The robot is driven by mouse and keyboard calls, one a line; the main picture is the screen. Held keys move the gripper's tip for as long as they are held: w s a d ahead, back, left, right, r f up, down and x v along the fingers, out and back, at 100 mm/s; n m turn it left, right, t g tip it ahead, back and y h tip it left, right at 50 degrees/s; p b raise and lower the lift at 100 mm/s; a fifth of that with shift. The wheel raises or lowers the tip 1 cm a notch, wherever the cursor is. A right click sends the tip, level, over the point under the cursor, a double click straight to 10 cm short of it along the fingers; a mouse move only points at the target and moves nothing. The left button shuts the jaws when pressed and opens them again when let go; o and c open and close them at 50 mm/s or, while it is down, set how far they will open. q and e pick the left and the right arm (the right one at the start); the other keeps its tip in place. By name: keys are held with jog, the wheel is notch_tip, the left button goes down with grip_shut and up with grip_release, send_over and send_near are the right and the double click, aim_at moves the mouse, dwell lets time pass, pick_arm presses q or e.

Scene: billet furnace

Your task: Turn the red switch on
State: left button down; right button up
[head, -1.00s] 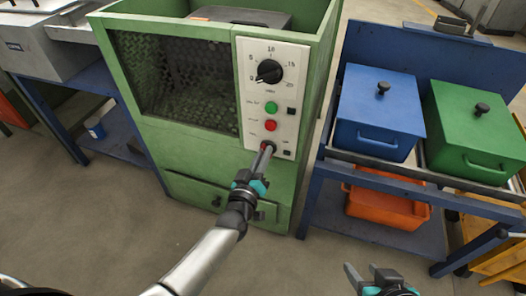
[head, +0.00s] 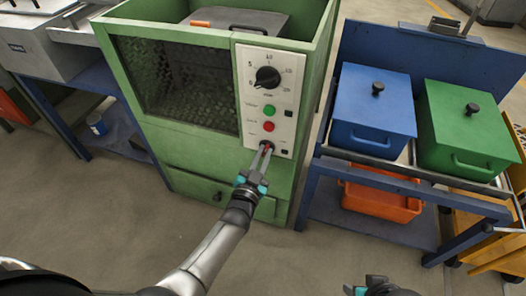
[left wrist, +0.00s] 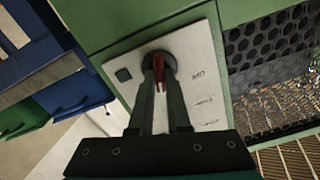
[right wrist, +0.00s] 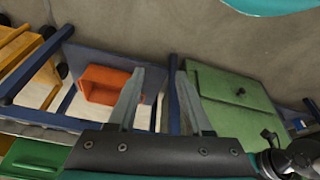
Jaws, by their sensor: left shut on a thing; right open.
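The red switch (head: 267,147) sits on a dark round base low on the white control panel (head: 284,78) of the green furnace. My left gripper (head: 266,150) is shut on it. In the left wrist view the red handle (left wrist: 158,68) shows between the two fingertips (left wrist: 160,80), in line with them. The fingers partly cover the switch in the head view. My right gripper (head: 374,287) is at the bottom edge of the head view, mostly cut off. In the right wrist view its fingers (right wrist: 159,75) are apart with nothing between them.
Above the switch are a red button (head: 269,126), a green button (head: 268,110) and a black dial (head: 267,77). To the right a blue stand holds a blue box (head: 372,105) and a green box (head: 463,128), with an orange bin (head: 381,200) below. The floor in front is clear.

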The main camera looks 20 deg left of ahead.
pick_arm(q)
jog(key=m, duration=0.2)
jog(key=shift+d+m, duration=0.1)
jog(key=shift+m, duration=1.4)
pick_arm(e)
jog(key=shift+s+f, duration=0.15)
jog(key=shift+f, duration=0.45)
pick_arm(q)
jog(key=shift+m, duration=0.3)
pick_arm(e)
jog(key=shift+f, duration=0.1)
pick_arm(q)
jog(key=c, duration=0.9)
grip_release()
